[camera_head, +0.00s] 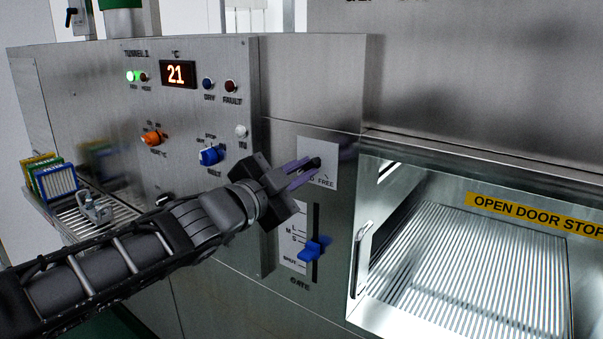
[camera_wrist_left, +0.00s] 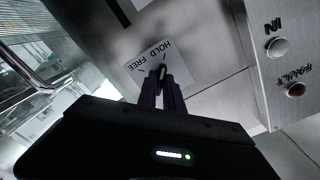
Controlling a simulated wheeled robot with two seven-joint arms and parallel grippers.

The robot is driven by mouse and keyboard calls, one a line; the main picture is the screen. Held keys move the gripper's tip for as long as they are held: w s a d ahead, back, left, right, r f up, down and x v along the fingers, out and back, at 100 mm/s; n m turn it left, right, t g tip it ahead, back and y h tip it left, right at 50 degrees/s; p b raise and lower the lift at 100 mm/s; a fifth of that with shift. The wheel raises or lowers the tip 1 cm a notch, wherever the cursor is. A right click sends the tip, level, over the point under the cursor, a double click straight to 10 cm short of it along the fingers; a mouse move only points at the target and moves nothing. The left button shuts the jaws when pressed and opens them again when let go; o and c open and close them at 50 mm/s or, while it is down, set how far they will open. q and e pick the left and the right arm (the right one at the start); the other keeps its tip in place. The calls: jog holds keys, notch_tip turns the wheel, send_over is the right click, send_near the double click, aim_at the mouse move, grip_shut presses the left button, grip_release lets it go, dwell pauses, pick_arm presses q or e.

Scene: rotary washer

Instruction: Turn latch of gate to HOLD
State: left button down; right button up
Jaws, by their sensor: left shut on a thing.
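The latch is a small black knob (camera_head: 316,162) on a white label plate (camera_head: 322,148) on the steel front, above the gate slider. The plate reads HOLD and FREE in the left wrist view (camera_wrist_left: 135,70), where HOLD is on the right. My left gripper (camera_head: 306,170) reaches in from the left with its purple fingers shut on the knob. In the left wrist view the fingertips (camera_wrist_left: 162,77) close around the dark knob (camera_wrist_left: 161,71). The fingers partly hide the knob, so I cannot tell which mark it points to. The gate slider's blue handle (camera_head: 315,248) sits low in its slot.
A control panel with a blue knob (camera_head: 210,156), an orange knob (camera_head: 153,138) and a display reading 21 (camera_head: 178,74) lies left of the plate. A lit washer opening with a metal handle (camera_head: 361,258) is right. A rack with colored frames (camera_head: 55,181) stands far left.

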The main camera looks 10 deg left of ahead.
dwell(0.4)
pick_arm(q)
jog(key=c, duration=1.5)
grip_release()
jog(key=p+v, duration=0.2)
jog(key=v, duration=0.6)
